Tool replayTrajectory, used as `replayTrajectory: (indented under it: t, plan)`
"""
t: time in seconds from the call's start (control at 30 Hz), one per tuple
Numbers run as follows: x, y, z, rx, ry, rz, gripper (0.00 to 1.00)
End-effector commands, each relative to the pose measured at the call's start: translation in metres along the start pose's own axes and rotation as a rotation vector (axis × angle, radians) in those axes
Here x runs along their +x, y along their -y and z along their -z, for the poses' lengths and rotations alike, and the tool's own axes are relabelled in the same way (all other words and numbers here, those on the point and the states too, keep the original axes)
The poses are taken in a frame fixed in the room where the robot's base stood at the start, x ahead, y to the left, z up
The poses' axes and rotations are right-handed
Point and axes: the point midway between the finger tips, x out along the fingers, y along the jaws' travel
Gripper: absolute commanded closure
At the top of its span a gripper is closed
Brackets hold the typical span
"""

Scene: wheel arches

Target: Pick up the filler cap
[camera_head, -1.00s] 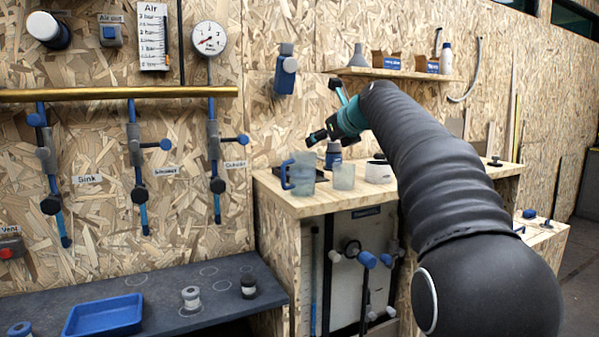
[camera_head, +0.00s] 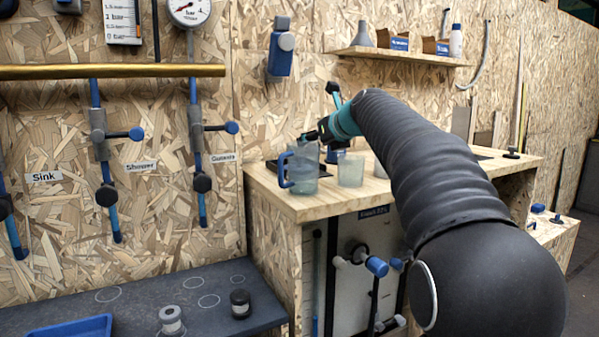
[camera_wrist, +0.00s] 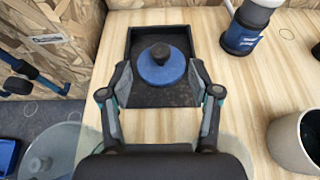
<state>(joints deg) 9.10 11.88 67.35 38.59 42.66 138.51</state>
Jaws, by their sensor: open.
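The filler cap appears to be the round blue cap with a black knob (camera_wrist: 162,66) in the wrist view. It lies in a shallow black tray (camera_wrist: 137,96) on the wooden worktop. My gripper (camera_wrist: 160,72) is open, with one finger to the left of the cap and one to the right, both apart from it. In the head view my gripper (camera_head: 312,138) is above the worktop behind the clear jug with the blue handle (camera_head: 302,174). The cap cannot be made out there.
A clear beaker (camera_head: 350,171) stands right of the jug. In the wrist view a blue-and-white bottle (camera_wrist: 243,36) stands right of the tray, and a pale pot (camera_wrist: 296,140) is at the right edge. The worktop's front edge (camera_head: 330,208) is near. A shelf (camera_head: 396,56) hangs above.

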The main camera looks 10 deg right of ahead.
Motion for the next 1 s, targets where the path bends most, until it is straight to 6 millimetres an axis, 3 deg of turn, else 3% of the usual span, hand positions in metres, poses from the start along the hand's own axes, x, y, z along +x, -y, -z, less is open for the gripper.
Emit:
replayTrajectory:
  t: [0.03,0.17,0.43,0.8,1.0]
  plan:
    - [0.004,0.0,0.012,0.0,-0.001,-0.001,0.38]
    - [0.011,0.0,0.026,0.0,0.0,0.0,0.38]
    - [0.029,0.001,0.022,-0.001,-0.001,0.001,0.38]
    - [0.079,0.001,0.022,0.0,-0.001,0.002,0.38]
    - [0.083,0.002,0.022,0.0,0.0,0.003,0.38]
